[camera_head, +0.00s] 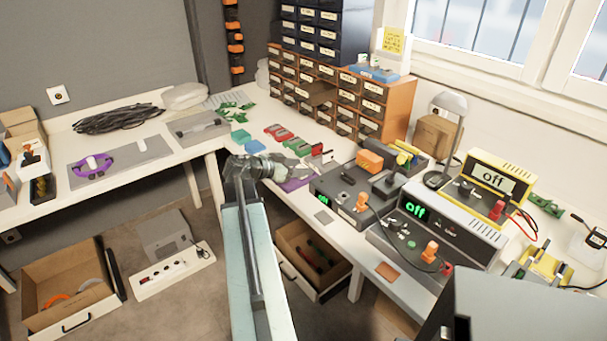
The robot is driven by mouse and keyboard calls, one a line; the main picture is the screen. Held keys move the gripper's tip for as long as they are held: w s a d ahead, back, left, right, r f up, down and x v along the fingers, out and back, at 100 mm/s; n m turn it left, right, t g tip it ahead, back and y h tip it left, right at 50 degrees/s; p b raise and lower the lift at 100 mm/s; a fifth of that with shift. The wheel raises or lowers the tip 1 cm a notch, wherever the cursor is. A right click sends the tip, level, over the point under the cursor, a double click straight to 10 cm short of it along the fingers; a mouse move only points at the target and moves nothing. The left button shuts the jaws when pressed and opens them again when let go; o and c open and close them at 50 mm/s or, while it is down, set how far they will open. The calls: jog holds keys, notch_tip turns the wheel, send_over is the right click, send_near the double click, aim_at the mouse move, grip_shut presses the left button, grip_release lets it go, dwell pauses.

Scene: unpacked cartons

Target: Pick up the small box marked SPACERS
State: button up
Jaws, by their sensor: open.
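I cannot read a SPACERS marking on any box from here. My gripper (306,174) is open over the bench corner, pointing right, above a purple piece (293,184). I see nothing held in it. My arm hides part of the bench edge.
Brown drawer cabinets (372,110) with small labels stand at the back. Grey instruments (341,189), a yellow meter (490,178) and a lamp (450,103) crowd the right bench.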

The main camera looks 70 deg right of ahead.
grip_shut()
jog(key=shift+r, duration=0.15)
